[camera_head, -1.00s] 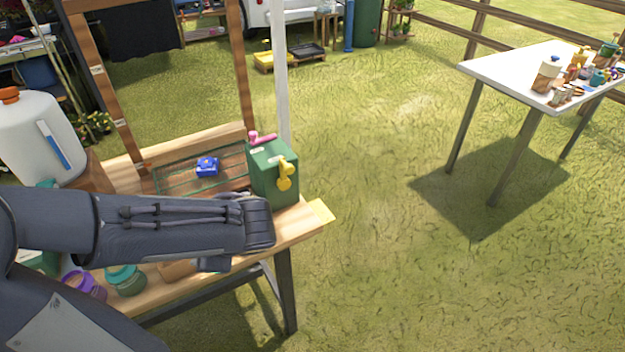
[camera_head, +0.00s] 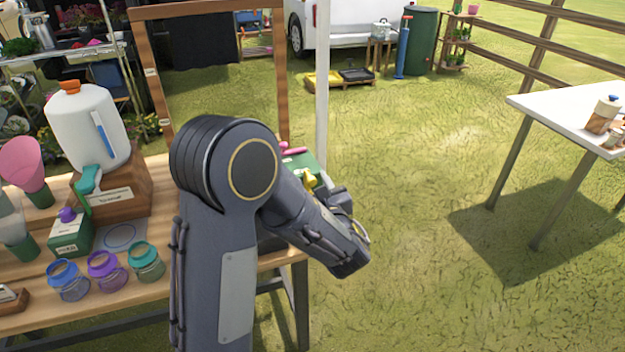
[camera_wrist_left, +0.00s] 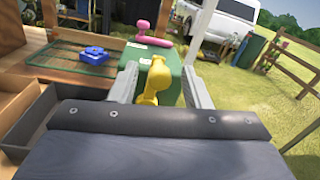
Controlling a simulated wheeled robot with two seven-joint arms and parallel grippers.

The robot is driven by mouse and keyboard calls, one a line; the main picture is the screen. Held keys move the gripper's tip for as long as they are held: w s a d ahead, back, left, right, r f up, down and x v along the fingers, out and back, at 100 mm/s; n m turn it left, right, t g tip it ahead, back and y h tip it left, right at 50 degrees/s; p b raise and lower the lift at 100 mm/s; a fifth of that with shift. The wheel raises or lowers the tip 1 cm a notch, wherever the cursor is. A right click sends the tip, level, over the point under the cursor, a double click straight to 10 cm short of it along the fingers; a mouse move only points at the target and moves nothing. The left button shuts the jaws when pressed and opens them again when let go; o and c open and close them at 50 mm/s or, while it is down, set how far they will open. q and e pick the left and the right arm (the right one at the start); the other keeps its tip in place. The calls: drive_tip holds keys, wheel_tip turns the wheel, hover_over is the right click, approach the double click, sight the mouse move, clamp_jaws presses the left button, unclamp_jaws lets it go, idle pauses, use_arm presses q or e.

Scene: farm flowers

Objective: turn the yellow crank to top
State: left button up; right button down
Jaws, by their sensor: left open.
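The yellow crank (camera_head: 309,181) is on the front of a green box (camera_head: 300,160) at the right end of the wooden bench, partly behind my left arm. In the left wrist view the crank (camera_wrist_left: 154,88) shows larger, its rounded end low and near the camera, against the green box (camera_wrist_left: 170,72). My left gripper (camera_wrist_left: 160,75) is open, with one grey finger on each side of the crank. I cannot tell whether either finger touches it. In the head view my left gripper (camera_head: 338,196) is beside the box. My right gripper is not in view.
A pink handle (camera_wrist_left: 153,41) tops the green box. A blue valve-like piece (camera_wrist_left: 93,55) lies left of it. Jars (camera_head: 107,271), a white jug (camera_head: 88,125) and a pink funnel (camera_head: 25,160) stand on the bench. Open grass lies right, before a white table (camera_head: 565,108).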

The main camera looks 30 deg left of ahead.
use_arm(q)
drive_tip(key=shift+w+a, duration=0.35)
drive_tip(key=shift+c, duration=0.4)
clamp_jaws()
drive_tip(key=shift+w+d, duration=0.1)
